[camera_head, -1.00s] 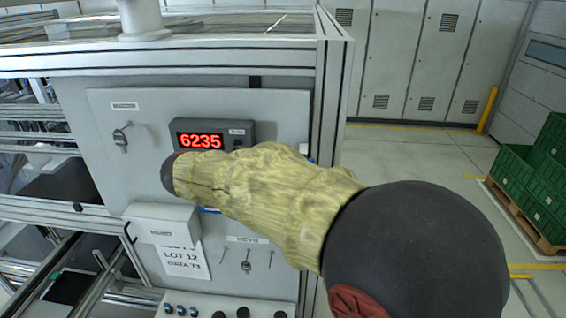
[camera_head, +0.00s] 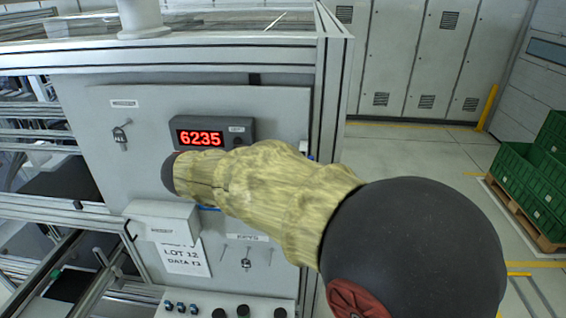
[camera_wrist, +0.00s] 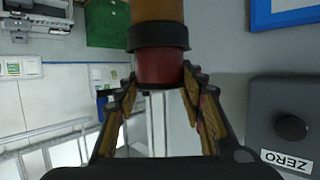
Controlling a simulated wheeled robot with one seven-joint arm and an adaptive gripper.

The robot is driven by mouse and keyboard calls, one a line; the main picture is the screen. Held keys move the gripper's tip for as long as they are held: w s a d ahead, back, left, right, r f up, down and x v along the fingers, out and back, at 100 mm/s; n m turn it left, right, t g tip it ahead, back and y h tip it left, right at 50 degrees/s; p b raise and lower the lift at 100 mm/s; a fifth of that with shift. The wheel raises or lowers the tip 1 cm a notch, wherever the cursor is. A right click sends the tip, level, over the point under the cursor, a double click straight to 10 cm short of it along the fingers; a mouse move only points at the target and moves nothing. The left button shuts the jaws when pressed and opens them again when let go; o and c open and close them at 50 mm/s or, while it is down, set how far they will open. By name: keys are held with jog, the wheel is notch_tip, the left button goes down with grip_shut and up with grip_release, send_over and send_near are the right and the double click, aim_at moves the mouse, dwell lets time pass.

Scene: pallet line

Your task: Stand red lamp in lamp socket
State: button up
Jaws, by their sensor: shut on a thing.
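In the wrist view, my gripper (camera_wrist: 160,82) is shut on the red lamp (camera_wrist: 160,66), a short red cylinder between the fingertips. A black ring (camera_wrist: 158,36) lies right against the red part, and a wider amber section (camera_wrist: 157,10) continues from it to the picture's top edge. I cannot tell whether the ring and amber section belong to the held lamp. In the head view my own arm hides the gripper and the lamp. I cannot make out the lamp socket for certain in either view.
A grey panel (camera_head: 100,100) carries a 6235 display box (camera_head: 214,117), a white box (camera_head: 163,224) and hanging keys (camera_head: 246,264). The wrist view shows a ZERO knob (camera_wrist: 291,127) and a blue-edged frame (camera_wrist: 283,20) nearby. Green crates (camera_head: 522,182) stand on a pallet at right, beyond open floor.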

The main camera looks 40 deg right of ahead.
jog(key=o, duration=1.3)
jog(key=shift+o, duration=0.2)
jog(key=o, duration=0.4)
jog(key=shift+o, duration=0.4)
jog(key=shift+a, duration=0.15)
jog(key=v, duration=0.7)
jog(key=shift+a+r, duration=0.15)
jog(key=shift+a, duration=0.2)
dwell(0.8)
dwell(0.5)
